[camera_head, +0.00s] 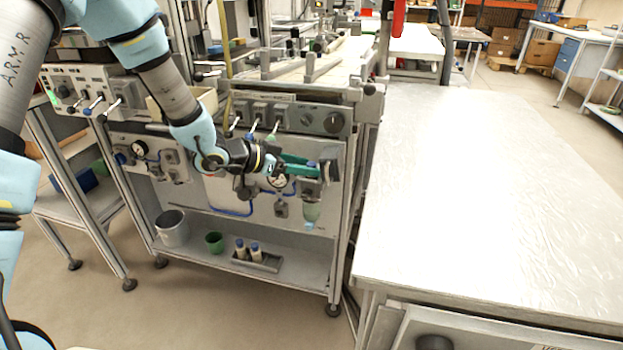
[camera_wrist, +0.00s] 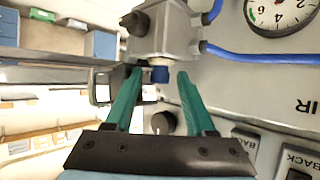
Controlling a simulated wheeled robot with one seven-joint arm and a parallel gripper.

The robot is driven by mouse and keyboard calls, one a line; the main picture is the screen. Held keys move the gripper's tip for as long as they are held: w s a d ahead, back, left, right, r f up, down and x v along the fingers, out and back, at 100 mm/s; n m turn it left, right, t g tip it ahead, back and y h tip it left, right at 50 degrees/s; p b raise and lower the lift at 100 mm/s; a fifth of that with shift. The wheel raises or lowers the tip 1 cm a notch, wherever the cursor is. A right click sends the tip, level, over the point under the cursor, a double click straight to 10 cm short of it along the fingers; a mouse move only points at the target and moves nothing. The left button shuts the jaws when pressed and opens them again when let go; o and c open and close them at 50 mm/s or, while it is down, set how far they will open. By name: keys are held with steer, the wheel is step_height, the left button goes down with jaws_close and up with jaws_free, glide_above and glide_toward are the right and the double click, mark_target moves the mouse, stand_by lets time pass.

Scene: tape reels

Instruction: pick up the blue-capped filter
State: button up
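A filter unit with a blue cap (camera_wrist: 160,74) on its block (camera_wrist: 162,32) is mounted on the grey panel. In the head view its clear bluish bowl (camera_head: 311,212) hangs below. In the wrist view my gripper (camera_wrist: 158,76) is open, with the blue cap between the fingertips and a gap on each side. Whether the cap lies fully within finger depth, I cannot tell.
A pressure gauge (camera_wrist: 280,12) and a blue hose (camera_wrist: 265,58) sit close beside the unit. A grey bucket (camera_head: 172,229) and a green cup (camera_head: 214,242) stand on the lower shelf. The large worktable (camera_head: 480,200) on the right is bare.

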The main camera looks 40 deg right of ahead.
jaws_close()
steer(key=shift+r, duration=0.15)
stand_by(0.4)
